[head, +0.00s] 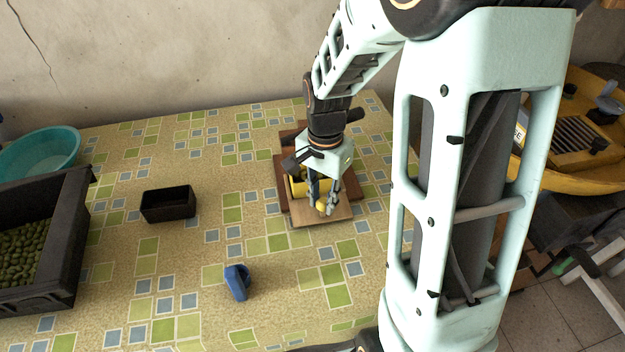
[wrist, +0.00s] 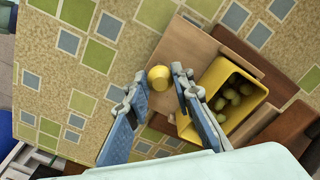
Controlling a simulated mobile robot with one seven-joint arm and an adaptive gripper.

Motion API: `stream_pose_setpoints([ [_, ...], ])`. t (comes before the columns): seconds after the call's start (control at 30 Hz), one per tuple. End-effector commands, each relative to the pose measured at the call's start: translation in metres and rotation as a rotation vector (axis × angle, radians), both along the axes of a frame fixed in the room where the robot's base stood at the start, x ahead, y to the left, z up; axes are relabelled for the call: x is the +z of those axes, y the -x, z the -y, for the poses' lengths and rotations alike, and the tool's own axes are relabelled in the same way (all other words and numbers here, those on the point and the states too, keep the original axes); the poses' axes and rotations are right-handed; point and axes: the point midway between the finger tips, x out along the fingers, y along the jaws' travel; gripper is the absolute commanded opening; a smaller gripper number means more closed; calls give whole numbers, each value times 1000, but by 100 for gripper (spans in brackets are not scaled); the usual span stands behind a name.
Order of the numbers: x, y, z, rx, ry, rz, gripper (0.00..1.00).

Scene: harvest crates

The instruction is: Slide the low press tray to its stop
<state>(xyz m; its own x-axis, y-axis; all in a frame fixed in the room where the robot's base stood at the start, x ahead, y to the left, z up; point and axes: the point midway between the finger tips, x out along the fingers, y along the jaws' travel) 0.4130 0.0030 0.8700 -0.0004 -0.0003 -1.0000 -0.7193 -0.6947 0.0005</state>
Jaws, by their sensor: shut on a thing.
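The low press tray (head: 338,215) is a light wooden board that sticks out towards the front from the dark brown press base (head: 284,190); the tray also shows in the wrist view (wrist: 188,46). A yellow knob (wrist: 158,77) stands near its front end. My gripper (head: 323,208) is low over the tray and shut on the knob, with a finger on each side of it in the wrist view (wrist: 157,92). A yellow bin (wrist: 214,74) with several green olives sits behind the knob. My wrist partly hides the bin and the press in the head view.
A blue clamp-like object (head: 237,282) lies at the front of the table. A small black box (head: 168,204) stands to the left. A dark crate of olives (head: 75,240) and a turquoise basin (head: 62,148) are farther left. The patterned tabletop in front of the tray is clear.

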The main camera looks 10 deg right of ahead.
Motion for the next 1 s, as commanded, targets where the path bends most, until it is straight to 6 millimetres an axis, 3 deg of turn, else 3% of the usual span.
stream_pose_setpoints([
  [0.9, 0, 36, -1, -1, -1, -1, 0],
  [0.93, 0, 36, -1, -1, -1, -1, 23],
  [1.0, 0, 35, -1, -1, -1, -1, 30],
])
